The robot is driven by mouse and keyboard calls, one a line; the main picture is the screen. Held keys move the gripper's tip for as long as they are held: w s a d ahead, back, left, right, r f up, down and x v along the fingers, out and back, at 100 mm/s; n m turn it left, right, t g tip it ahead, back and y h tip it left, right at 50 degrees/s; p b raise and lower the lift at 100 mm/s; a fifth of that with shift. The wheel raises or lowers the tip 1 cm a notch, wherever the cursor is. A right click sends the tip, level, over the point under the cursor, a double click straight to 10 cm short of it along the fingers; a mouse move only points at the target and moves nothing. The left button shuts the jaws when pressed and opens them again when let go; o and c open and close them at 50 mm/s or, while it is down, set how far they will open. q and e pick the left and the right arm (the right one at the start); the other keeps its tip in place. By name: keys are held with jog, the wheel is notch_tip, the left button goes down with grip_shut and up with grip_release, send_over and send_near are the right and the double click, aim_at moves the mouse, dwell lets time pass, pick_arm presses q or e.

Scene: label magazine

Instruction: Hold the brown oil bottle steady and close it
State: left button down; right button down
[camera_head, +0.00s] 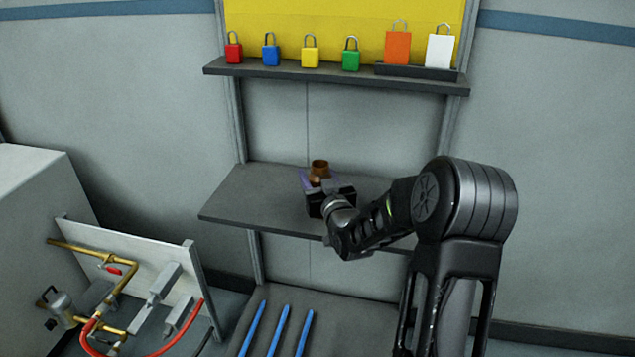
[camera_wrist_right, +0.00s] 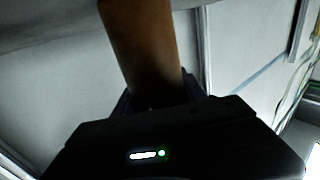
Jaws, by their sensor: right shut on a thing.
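The brown oil bottle (camera_head: 319,169) shows at the middle shelf in the head view, with its lower part hidden behind my right gripper (camera_head: 323,184). A wider brown rim shows at its top; I cannot make out a separate cap. In the right wrist view the bottle (camera_wrist_right: 143,42) is a brown column rising between the fingers of my right gripper (camera_wrist_right: 157,97), which is shut on it. I cannot tell whether the bottle rests on the shelf or is slightly raised. A small purple patch (camera_head: 305,178) shows beside the bottle. My left gripper is not in view.
The middle shelf (camera_head: 245,200) is bare to the left of the bottle. An upper shelf (camera_head: 285,71) above it carries several coloured padlocks and an orange and a white tag. Blue strips (camera_head: 278,330) lie on a lower surface. A pipe panel (camera_head: 140,285) stands at lower left.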

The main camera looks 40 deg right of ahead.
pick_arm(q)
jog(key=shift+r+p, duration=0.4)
pick_arm(e)
notch_tip(320, 180, up, 10)
jog(key=shift+f, duration=0.1)
jog(key=c, duration=1.2)
grip_release()
grip_shut()
